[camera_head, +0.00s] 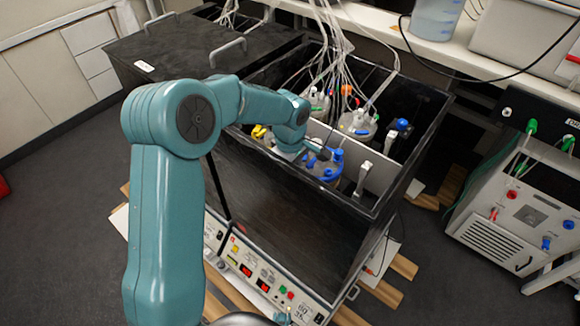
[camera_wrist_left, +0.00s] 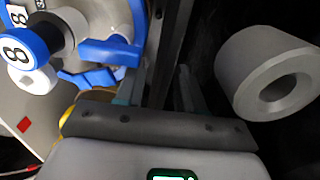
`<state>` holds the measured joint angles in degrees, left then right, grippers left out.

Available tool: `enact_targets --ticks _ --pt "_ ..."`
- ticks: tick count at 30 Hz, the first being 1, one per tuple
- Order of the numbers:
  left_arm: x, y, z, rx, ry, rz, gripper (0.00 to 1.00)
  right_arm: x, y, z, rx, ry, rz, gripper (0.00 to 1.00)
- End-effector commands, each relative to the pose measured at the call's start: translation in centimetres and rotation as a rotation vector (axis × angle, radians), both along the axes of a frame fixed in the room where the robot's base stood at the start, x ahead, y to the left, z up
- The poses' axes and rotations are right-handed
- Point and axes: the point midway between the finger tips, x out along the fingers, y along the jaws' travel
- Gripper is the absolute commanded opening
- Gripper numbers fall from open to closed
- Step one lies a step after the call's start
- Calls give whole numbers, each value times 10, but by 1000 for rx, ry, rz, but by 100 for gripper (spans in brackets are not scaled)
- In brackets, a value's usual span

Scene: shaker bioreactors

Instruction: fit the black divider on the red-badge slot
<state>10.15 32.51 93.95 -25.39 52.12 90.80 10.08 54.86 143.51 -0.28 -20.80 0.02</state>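My left gripper (camera_head: 318,150) reaches down into the black-walled tub, beside a blue-capped vessel (camera_head: 325,168). In the left wrist view its two teal fingers (camera_wrist_left: 162,92) stand apart. A dark upright strip (camera_wrist_left: 168,50) runs between and beyond them; I cannot tell whether it is the black divider or part of the tub, and no contact shows. A small red badge (camera_wrist_left: 23,125) sits on a pale grey surface at the lower left of the wrist view. I cannot pick out the black divider for certain in the head view. My right gripper is not in view.
A grey cylinder (camera_wrist_left: 280,75) is right of the fingers; blue vessel fittings (camera_wrist_left: 110,50) are close on the left. Tubes (camera_head: 335,50) hang into the tub from above. A light grey panel (camera_head: 380,178) crosses it. A closed black lid (camera_head: 180,50) is at the left.

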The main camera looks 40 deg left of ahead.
Motion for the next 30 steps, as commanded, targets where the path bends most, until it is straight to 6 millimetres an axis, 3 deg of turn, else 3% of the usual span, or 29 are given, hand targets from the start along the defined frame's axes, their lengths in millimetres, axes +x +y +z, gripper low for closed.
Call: enact_targets --ticks 1,5,15,21,30 --pt "-5 -3 -6 -7 22 1 40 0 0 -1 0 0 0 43" --pt "-4 -2 12 -6 16 2 40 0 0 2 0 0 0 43" --pt "-3 -2 106 -1 -1 0 40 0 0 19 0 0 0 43" --pt "-4 -3 147 2 -3 -1 40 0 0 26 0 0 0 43" --pt "-4 -2 165 2 -3 0 40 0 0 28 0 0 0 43"
